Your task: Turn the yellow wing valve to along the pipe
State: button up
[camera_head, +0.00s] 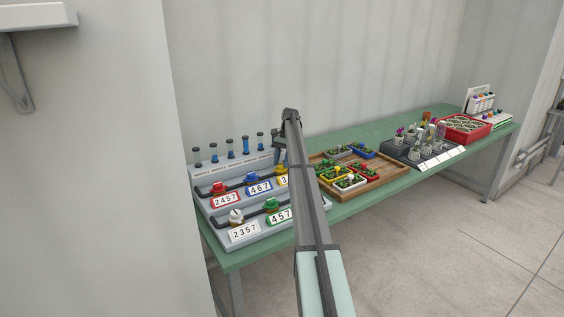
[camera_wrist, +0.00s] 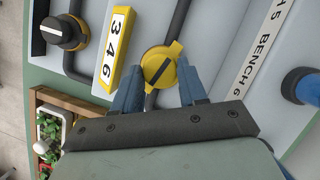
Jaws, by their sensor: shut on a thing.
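The yellow wing valve (camera_wrist: 157,66) sits on a dark pipe (camera_wrist: 180,22) in the wrist view.
Other valves stand on the panel: red (camera_head: 218,187), blue (camera_head: 251,178), green (camera_head: 271,205) and white (camera_head: 236,215). A wooden tray of potted plants (camera_head: 376,192) is close on the right. A wall stands behind the bench.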

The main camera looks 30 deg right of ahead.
dwell(0.4)
jog(key=o, duration=1)
jog(key=shift+o, duration=0.2)
